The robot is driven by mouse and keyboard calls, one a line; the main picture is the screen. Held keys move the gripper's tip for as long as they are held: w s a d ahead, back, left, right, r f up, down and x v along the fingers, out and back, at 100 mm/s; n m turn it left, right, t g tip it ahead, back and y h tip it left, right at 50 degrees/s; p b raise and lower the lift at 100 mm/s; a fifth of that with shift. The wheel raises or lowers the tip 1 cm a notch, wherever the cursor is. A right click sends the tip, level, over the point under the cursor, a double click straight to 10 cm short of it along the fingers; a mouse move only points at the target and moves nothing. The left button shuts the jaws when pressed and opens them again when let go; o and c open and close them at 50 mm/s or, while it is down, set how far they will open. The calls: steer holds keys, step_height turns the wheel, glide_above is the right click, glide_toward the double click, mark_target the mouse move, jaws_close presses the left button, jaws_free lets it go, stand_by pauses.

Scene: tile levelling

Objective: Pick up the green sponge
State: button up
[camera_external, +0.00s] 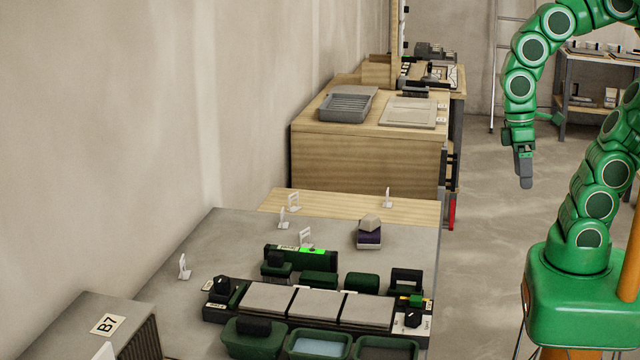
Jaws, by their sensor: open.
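My gripper (525,178) hangs pointing down at the right, in the air beyond the right edge of the grey worktop (235,240). It is open, seen nearly side-on, and no object shows in it. Several small dark green blocks stand in a row on the worktop behind three grey tiles; one block (319,279) is near the middle and another block (362,283) is just right of it. I cannot tell which of the green things is the sponge. My gripper is well apart from all of them.
A long dark green level with a bright green patch (312,250) stands behind the blocks. Grey tiles (318,305) lie in front. Green tubs (318,345) line the front edge. A purple block (369,238) carries a beige piece. White clips stand behind. A wooden cabinet (365,160) stands beyond.

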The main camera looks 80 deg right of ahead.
steer(key=w+a+f+m+g+y, duration=0.2)
steer(key=w+a+f+m+y, duration=0.25)
steer(key=w+a, duration=0.5)
steer(key=m+t+y, duration=0.4)
steer(key=m+y, duration=0.5)
steer(key=m, duration=0.5)
glide_toward(363, 273)
steer(key=a, duration=0.2)
steer(key=s+a+f, duration=0.1)
steer(key=shift+n+h, duration=0.25)
steer(key=shift+w+f, duration=0.3)
steer(key=shift+r+x, duration=0.15)
steer(key=shift+x, duration=1.75)
steer(key=shift+r+x, duration=0.15)
steer(key=shift+x, duration=1.75)
steer(key=shift+w+a, duration=0.1)
steer(key=shift+w, duration=0.05)
steer(key=c, duration=0.7)
steer(key=shift+r, duration=0.1)
